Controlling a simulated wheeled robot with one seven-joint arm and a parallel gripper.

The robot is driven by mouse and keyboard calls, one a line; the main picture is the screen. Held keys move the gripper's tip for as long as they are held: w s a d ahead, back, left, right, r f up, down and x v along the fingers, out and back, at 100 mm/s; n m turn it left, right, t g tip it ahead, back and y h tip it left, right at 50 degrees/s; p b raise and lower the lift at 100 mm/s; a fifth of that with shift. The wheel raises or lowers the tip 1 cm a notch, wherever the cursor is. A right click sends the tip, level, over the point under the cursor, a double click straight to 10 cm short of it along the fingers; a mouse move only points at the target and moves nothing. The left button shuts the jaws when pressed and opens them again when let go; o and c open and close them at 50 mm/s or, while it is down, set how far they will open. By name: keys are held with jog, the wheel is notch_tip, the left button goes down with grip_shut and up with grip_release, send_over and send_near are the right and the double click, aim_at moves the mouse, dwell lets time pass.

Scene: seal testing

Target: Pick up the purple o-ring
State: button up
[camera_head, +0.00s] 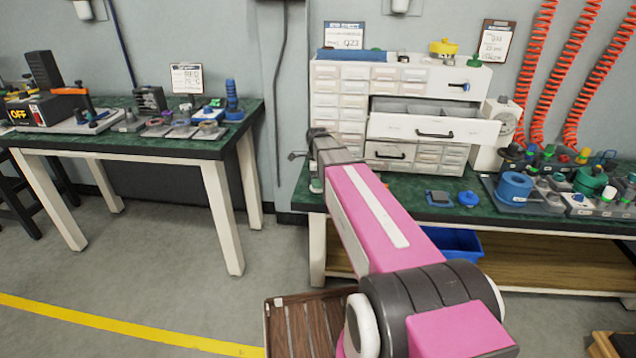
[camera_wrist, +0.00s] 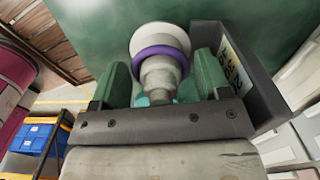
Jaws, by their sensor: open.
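The purple o-ring (camera_wrist: 160,53) sits around a stepped white and grey round fitting (camera_wrist: 158,76) in the wrist view. My gripper (camera_wrist: 162,72) is open, with one green finger on each side of the fitting. I cannot tell whether the fingers touch it. The ring is near the fingertips. In the head view, my gripper (camera_head: 320,140) is at the left front of the white drawer cabinet, and my pink arm hides much of the table there. I cannot make out the o-ring in the head view.
The drawer cabinet (camera_head: 338,110) has an open drawer (camera_head: 432,127) jutting toward me. A green-topped table (camera_head: 400,186) carries it. Blue and grey parts (camera_head: 513,188) crowd the table's right side. A blue bin (camera_head: 452,241) is underneath. Another worktable (camera_head: 120,143) stands at left, with floor between.

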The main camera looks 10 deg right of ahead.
jog(key=c, duration=0.8)
jog(key=shift+o, duration=0.2)
jog(key=shift+r, duration=0.1)
